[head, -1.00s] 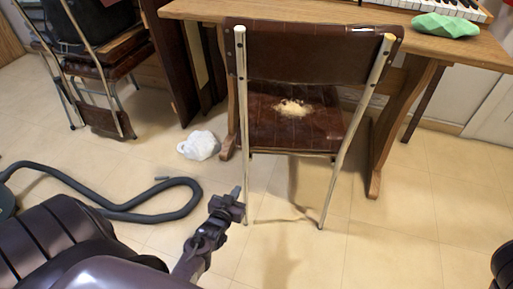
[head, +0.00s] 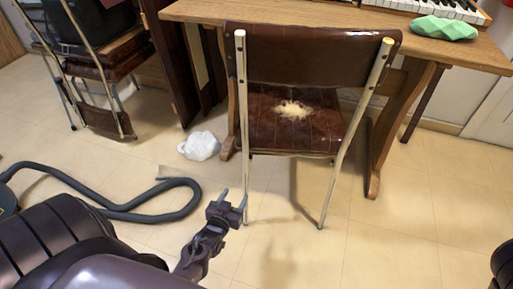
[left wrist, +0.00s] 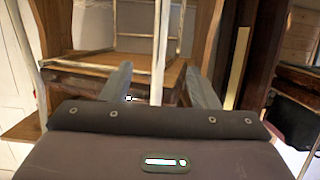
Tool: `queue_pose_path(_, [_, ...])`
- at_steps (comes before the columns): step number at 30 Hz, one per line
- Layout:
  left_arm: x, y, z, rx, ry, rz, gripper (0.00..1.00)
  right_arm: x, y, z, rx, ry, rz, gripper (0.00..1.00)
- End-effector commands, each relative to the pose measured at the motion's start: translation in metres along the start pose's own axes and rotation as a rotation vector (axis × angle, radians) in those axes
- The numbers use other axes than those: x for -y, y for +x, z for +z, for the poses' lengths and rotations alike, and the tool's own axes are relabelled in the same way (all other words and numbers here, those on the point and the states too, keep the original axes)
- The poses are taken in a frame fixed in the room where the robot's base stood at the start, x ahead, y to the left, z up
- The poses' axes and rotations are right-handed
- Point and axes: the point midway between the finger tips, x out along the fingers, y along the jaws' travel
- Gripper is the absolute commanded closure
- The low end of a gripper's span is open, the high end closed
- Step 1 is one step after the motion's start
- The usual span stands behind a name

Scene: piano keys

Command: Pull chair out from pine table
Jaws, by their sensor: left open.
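The chair (head: 290,108) has a dark brown back and seat with pale metal legs. Its seat is partly under the front of the pine table (head: 200,10), and a torn patch shows on the seat. My left gripper (head: 234,196) is open at the chair's left leg, low down. In the left wrist view, a pale chair leg (left wrist: 160,45) stands between the two open fingers (left wrist: 160,88). I cannot tell whether a finger touches it. My right gripper is out of view.
A keyboard (head: 440,8) and a green object (head: 444,28) lie on the table. A white crumpled bag (head: 199,146) and a grey hose (head: 150,212) lie on the floor at left. Another chair (head: 95,80) stands at far left. The tiled floor at right is clear.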

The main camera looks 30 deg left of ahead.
Motion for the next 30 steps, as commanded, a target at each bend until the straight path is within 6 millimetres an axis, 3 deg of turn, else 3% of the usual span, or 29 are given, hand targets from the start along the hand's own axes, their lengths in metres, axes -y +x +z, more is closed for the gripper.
queue_pose_path(21, [0.000, -0.070, 0.017, 0.002, 0.000, 0.000, 0.45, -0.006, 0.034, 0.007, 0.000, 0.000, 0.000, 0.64])
queue_pose_path(30, [0.000, -0.077, 0.020, 0.000, 0.000, 0.000, 0.45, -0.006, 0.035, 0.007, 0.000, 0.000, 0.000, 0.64])
